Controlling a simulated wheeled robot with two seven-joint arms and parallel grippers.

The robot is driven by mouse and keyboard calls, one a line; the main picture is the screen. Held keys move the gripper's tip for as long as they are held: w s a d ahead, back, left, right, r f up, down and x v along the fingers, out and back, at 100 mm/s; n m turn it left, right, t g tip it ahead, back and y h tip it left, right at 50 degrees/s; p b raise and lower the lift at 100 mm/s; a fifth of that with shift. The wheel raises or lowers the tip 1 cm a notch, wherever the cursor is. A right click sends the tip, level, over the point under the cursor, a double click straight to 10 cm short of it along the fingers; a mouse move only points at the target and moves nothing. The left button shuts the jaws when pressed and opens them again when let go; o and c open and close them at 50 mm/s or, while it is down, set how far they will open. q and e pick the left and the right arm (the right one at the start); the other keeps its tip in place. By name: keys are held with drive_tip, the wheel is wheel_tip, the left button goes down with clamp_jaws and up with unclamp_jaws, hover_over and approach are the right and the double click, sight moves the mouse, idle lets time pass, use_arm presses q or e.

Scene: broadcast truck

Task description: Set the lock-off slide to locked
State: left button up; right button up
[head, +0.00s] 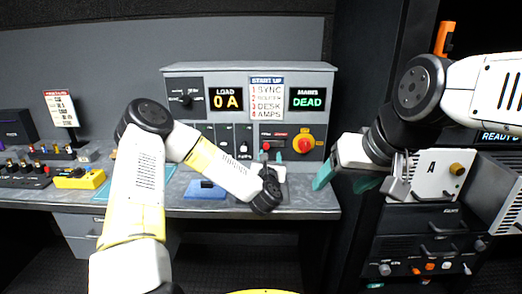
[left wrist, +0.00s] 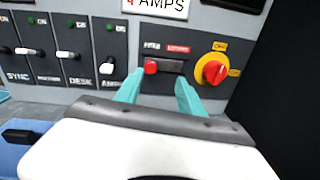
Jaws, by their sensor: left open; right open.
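The lock-off slide (left wrist: 168,66) is a dark slot on the grey panel with a red knob (left wrist: 150,66) at its left end. A small white label is above its left side and a red label above its right side. In the head view the slide (head: 273,141) is above my left gripper (head: 272,157). In the left wrist view my left gripper (left wrist: 158,88) is open, its two teal fingers pointing at the slide, the left finger just below the knob. Contact cannot be told. My right gripper (head: 344,181) is open, right of the panel and empty.
A red rotary switch on a yellow plate (left wrist: 213,69) is right of the slide. Several toggle switches (left wrist: 66,55) are to the left. The mains display (head: 307,99) reads DEAD, the load display (head: 226,100) 0 A. A blue block (head: 205,190) lies on the desk.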

sight(266, 146)
use_arm(q)
drive_tip(key=shift+n+y, duration=0.5)
drive_tip(key=shift+n, duration=0.4)
drive_tip(key=w, duration=0.2)
drive_tip(key=w+a, duration=0.1)
drive_tip(key=w, duration=0.4)
drive_tip(key=shift+w+a+f, duration=0.15)
drive_tip(key=shift+w+f, duration=0.2)
clamp_jaws()
idle(0.3)
